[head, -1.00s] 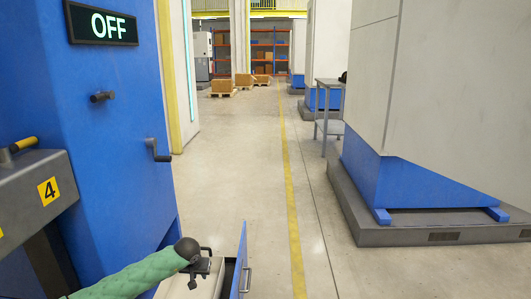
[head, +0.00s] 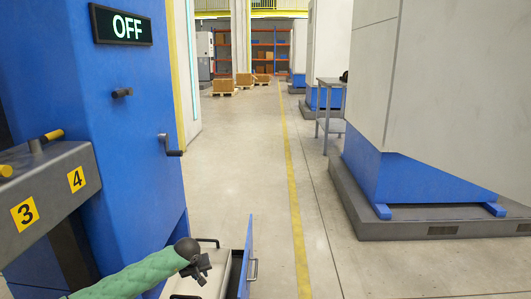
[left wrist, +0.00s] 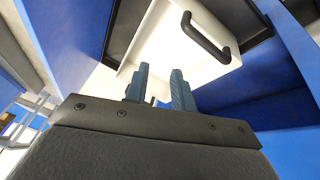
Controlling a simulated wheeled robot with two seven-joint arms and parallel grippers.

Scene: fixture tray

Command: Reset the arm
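My left arm, in a green quilted sleeve, comes in from the lower left of the head view. Its gripper (head: 200,266) is over the pulled-out drawer (head: 246,262) of the blue machine. A white tray (head: 208,284) with black handles lies in the drawer. In the left wrist view the two blue-grey fingers (left wrist: 160,86) stand apart with nothing held between them. The tray's black handle (left wrist: 207,38) shows beyond the fingertips, apart from them. My right gripper is in neither view.
The blue machine (head: 110,85) carries an OFF display (head: 122,25) and a crank handle (head: 170,145). A grey ledge (head: 50,180) marked 3 and 4 juts out at left. A grey-based machine (head: 420,190) stands at right. The aisle floor between is clear.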

